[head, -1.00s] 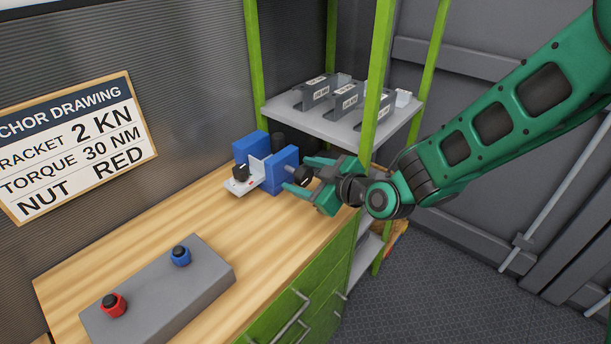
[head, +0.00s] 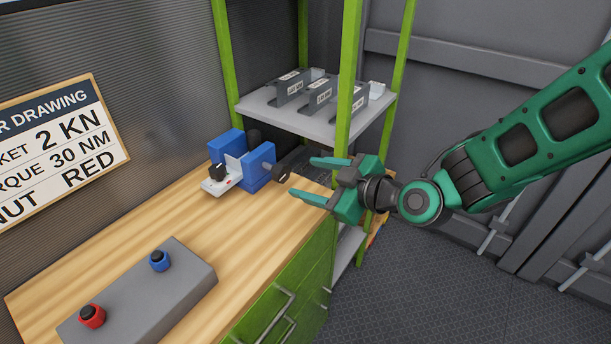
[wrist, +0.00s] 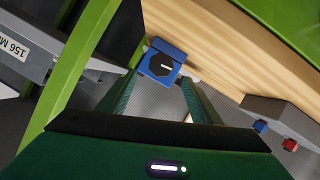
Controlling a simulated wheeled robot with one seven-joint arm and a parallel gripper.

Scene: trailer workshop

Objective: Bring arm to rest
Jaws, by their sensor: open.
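My green gripper (head: 318,178) is open and empty in the head view, held in the air near the right edge of the wooden bench (head: 150,243). Its fingers point left, towards a blue vise (head: 258,170) but apart from it. The vise holds a light grey bracket (head: 222,184) with a black part on it. In the wrist view, the two fingers (wrist: 158,95) are spread, with the vise's blue end and black knob (wrist: 161,65) seen beyond and between them.
A grey box (head: 140,300) with a red-ringed and a blue-ringed black piece sits on the bench front. A green-post shelf (head: 310,125) holding several labelled grey brackets stands behind my gripper. Dark floor (head: 410,300) lies open to the right. A sign (head: 60,150) hangs left.

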